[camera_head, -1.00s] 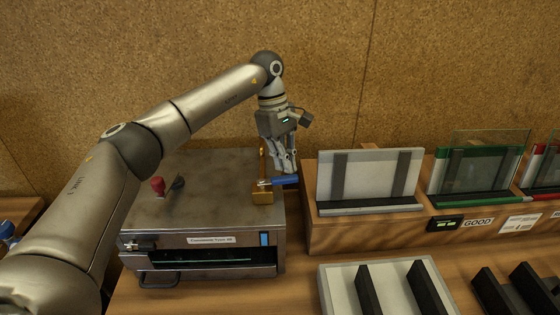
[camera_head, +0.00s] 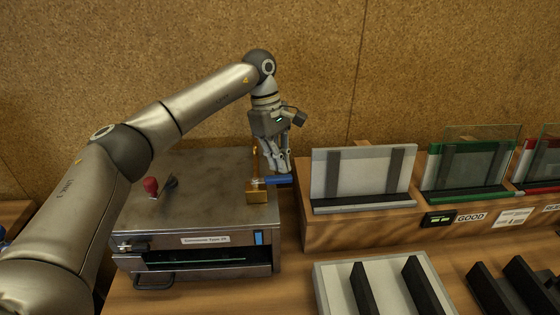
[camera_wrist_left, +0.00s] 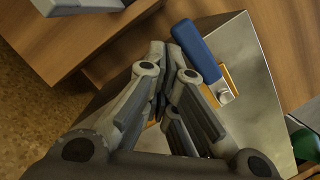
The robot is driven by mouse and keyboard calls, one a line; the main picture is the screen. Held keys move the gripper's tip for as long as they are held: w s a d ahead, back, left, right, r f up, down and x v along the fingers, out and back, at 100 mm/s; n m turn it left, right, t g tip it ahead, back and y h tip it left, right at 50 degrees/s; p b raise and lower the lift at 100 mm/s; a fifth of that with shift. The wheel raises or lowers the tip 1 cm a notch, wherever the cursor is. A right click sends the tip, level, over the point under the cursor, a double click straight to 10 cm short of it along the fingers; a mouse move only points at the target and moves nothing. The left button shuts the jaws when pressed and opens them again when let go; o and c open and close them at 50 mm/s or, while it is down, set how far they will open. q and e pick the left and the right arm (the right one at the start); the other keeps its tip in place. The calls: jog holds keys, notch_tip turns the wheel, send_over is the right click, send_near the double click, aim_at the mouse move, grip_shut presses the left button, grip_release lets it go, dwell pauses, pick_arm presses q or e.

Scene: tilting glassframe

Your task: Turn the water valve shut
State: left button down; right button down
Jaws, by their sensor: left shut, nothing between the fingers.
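The water valve has a brass body (camera_head: 262,196) at the right edge of the metal box's top and a blue lever handle (camera_head: 279,180) pointing right, past the box's edge. My left gripper (camera_head: 280,168) is shut and empty, with its fingertips pointing down right behind the blue handle. In the left wrist view, the shut fingers (camera_wrist_left: 168,62) lie beside the blue handle (camera_wrist_left: 200,52), close to it; I cannot tell whether they touch. The gripper hides part of the valve. My right gripper is not in view.
The metal box (camera_head: 215,210) has a red knob (camera_head: 151,187) on top and a slot in front. A wooden rack (camera_head: 345,232) with framed panes stands close on the right. A white tray with black bars (camera_head: 335,290) lies in front. The cork wall is behind.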

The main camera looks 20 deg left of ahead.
pick_arm(q)
jog(key=shift+s+a, duration=0.45)
jog(key=shift+a, duration=0.1)
jog(key=v, duration=1.2)
